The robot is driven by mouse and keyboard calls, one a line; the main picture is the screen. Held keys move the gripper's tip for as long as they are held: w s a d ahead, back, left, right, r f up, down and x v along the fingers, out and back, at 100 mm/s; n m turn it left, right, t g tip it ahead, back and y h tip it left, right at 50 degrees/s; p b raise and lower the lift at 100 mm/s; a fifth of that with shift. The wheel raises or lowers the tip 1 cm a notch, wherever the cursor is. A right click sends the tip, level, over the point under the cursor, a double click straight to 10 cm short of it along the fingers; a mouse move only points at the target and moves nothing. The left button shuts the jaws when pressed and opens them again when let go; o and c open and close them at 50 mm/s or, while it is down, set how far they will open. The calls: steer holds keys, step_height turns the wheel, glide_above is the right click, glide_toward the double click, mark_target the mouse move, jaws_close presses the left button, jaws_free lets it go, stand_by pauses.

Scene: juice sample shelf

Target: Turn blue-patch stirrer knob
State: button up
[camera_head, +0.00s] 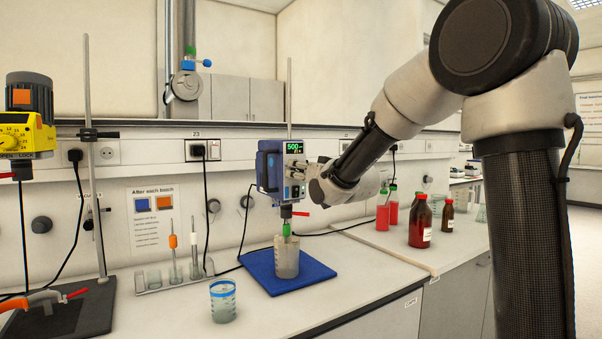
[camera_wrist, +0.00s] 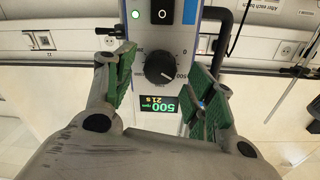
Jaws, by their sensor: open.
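The blue stirrer (camera_head: 268,168) is mounted on a stand in the middle of the head view, with a lit display (camera_head: 294,148) reading 500. In the wrist view, which shows its front panel upside down, the black knob (camera_wrist: 160,68) has a white pointer line. The wrist view's display (camera_wrist: 158,107) reads 500 rpm and 21 s. My gripper (camera_wrist: 164,85) is open, with one green-padded finger on each side of the knob and visible gaps between. In the head view my gripper (camera_head: 312,180) is close to the panel and partly covers it; the knob is hidden there.
A beaker (camera_head: 286,258) stands under the stirrer on a blue mat (camera_head: 305,280). Another beaker (camera_head: 223,300) stands in front. A yellow stirrer (camera_head: 22,130) with an orange patch is at the left. Red-capped brown bottles (camera_head: 420,222) stand at the right.

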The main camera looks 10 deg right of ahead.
steer(key=shift+w+a, duration=0.15)
steer(key=shift+w, duration=0.45)
steer(key=shift+c, duration=0.3)
steer(key=c, duration=1)
steer(key=shift+n, duration=0.4)
steer(key=n, duration=1.1)
steer(key=shift+a+f, duration=0.1)
steer(key=shift+n, duration=0.3)
